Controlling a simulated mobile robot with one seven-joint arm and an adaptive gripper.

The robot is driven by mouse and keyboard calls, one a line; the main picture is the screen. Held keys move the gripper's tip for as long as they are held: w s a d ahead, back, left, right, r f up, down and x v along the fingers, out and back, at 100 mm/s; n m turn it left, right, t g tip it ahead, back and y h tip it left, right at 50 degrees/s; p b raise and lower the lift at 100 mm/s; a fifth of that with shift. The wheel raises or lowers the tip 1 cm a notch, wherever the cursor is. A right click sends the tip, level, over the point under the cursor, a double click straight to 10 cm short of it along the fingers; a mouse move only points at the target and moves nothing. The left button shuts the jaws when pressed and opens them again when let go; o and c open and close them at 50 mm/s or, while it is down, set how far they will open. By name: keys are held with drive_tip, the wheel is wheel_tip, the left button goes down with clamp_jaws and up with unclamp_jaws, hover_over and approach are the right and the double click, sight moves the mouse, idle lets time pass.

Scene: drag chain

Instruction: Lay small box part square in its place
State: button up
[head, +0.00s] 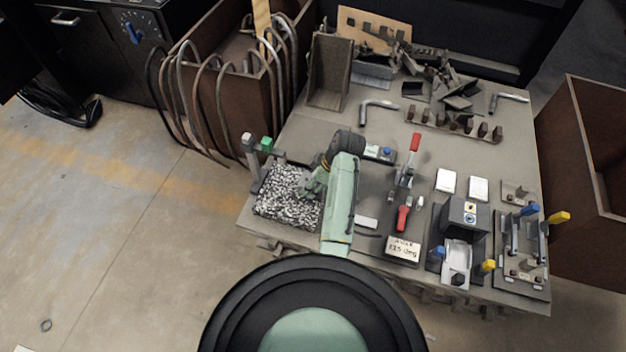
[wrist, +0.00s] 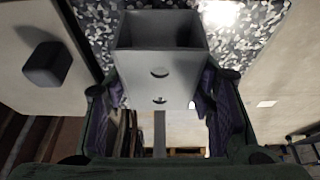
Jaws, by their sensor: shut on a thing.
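A small grey box part (wrist: 160,72) with an open top and two round holes in its near face is between the fingers of my gripper (wrist: 160,103). The gripper is shut on it from both sides. The box appears roughly upright in the wrist view. A black-and-white speckled bed (wrist: 92,22) lies behind and below it; I cannot tell whether the box touches it. In the head view my gripper (head: 312,186) is over the right part of the speckled bed (head: 278,205), and the held box is hidden or too small to make out.
A post with a green block (head: 267,144) stands at the bed's back left. A red-handled clamp (head: 407,180) and a grey fixture (head: 464,225) stand to the right. A bin with bent tubes (head: 215,80) is behind left.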

drive_tip(key=shift+w+a+r, duration=0.1)
drive_tip(key=shift+w+a, duration=0.2)
drive_tip(key=shift+a, duration=0.55)
drive_tip(key=shift+w+a, duration=0.25)
drive_tip(key=shift+a, duration=0.65)
drive_tip(key=shift+w+a+r, duration=0.1)
drive_tip(key=shift+w+a, duration=0.2)
drive_tip(key=shift+a, duration=0.55)
drive_tip(key=shift+p, duration=0.35)
drive_tip(key=shift+f+b, duration=0.45)
drive_tip(key=shift+f, duration=0.3)
drive_tip(key=o, duration=1.5)
drive_tip(key=shift+r, duration=0.1)
drive_tip(key=v, duration=1.1)
drive_tip(key=shift+s+d+r, duration=0.1)
drive_tip(key=shift+d+r, duration=0.05)
drive_tip(key=shift+r, duration=0.25)
